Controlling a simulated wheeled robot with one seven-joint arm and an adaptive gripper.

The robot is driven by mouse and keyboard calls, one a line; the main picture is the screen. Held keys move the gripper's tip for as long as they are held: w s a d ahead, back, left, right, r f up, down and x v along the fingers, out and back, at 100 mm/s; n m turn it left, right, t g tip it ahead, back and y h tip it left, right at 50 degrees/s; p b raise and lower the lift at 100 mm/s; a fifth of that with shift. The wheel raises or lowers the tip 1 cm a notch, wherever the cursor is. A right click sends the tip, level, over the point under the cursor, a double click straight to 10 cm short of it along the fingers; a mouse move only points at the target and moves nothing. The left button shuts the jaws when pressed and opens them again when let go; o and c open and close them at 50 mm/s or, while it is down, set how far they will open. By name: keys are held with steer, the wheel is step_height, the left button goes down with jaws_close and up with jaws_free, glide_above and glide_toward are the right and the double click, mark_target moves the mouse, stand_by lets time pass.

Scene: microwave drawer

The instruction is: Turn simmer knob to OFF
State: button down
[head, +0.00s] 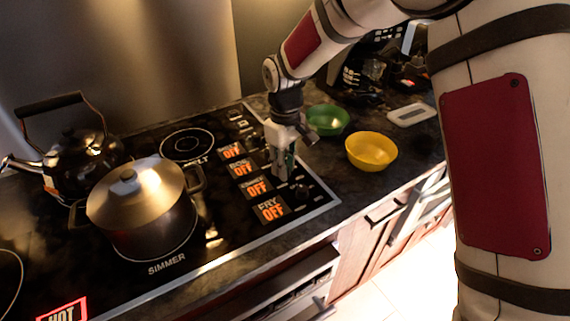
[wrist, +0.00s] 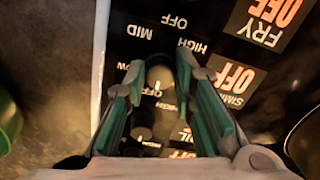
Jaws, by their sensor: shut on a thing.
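My gripper (head: 283,176) points down at the row of knobs on the right side of the cooktop (head: 223,220). A white mark shows on the knob's face. Printed OFF, MID and HIGH labels show near it. The FRY OFF display (wrist: 265,20) is farther along.
A lidded steel pot (head: 140,217) stands at the burner labelled SIMMER, with a dark kettle (head: 82,165) behind it. A green bowl (head: 328,120) and a yellow bowl (head: 371,151) sit on the counter right of the gripper. Another dark knob (head: 301,192) is close in front.

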steer(key=c, duration=1.3)
jaws_free()
steer(key=shift+c, duration=0.2)
step_height(320, 180, up, 12)
steer(key=shift+d, duration=0.1)
steer(key=s+d+r+m+t, duration=0.2)
steer(key=s+d+r+m, duration=0.2)
steer(key=s+d+r, duration=0.75)
steer(key=s+d+f+m+t, duration=0.1)
steer(key=s+d+f+m, duration=0.1)
steer(key=s+d, duration=0.3)
steer(key=s+d+f+m+t, duration=0.1)
steer(key=s+d+m, duration=0.3)
steer(key=s, duration=0.8)
steer(key=shift+s+d+f, duration=0.25)
steer(key=shift+d+f, duration=0.2)
steer(key=shift+d, duration=0.35)
